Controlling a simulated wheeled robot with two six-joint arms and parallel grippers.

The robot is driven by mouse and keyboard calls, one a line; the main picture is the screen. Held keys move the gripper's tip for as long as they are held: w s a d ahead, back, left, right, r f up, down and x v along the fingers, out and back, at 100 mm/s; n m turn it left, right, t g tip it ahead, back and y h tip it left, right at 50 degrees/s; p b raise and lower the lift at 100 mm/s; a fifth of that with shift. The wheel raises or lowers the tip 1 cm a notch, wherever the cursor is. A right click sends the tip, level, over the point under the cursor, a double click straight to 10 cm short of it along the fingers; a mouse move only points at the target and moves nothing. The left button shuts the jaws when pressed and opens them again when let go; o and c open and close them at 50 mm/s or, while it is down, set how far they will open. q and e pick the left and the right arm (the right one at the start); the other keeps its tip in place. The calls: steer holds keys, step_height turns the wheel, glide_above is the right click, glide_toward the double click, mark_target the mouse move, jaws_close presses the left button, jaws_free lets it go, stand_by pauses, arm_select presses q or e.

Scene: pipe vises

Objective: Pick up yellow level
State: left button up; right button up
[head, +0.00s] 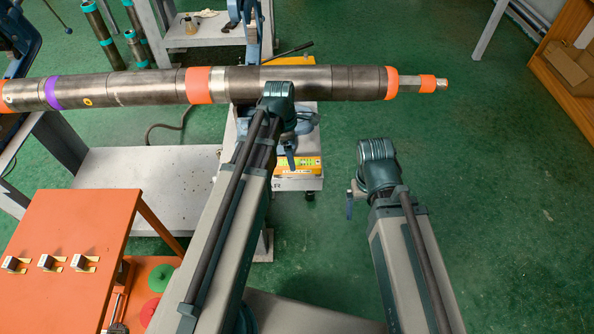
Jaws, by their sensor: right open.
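A yellow, bar-like object (307,164) that looks like the level lies on a light grey stand, below the pipe in the picture. Part of it is hidden behind my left arm and gripper. My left gripper (291,160) hangs from its wrist just in front of the yellow object; I cannot tell if they touch or if its jaws are open. My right gripper (350,204) is open and hangs from its wrist over the green floor, to the right of the yellow object and apart from it.
A long dark pipe (310,80) with orange bands crosses above the stand, behind my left wrist. An orange panel table (70,235) stands at the lower left, near a grey bench (150,175). An orange shelf (565,75) is at the right. Green floor is clear at centre right.

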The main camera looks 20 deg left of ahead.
mark_target(297, 162)
arm_select(q)
steer(key=f+b, duration=0.1)
steer(key=d+f+b, duration=0.1)
steer(key=f+b, duration=0.3)
steer(key=shift+w+d+f, duration=0.1)
steer(key=shift+w+d, duration=0.1)
steer(key=shift+d, duration=0.1)
jaws_close()
stand_by(0.5)
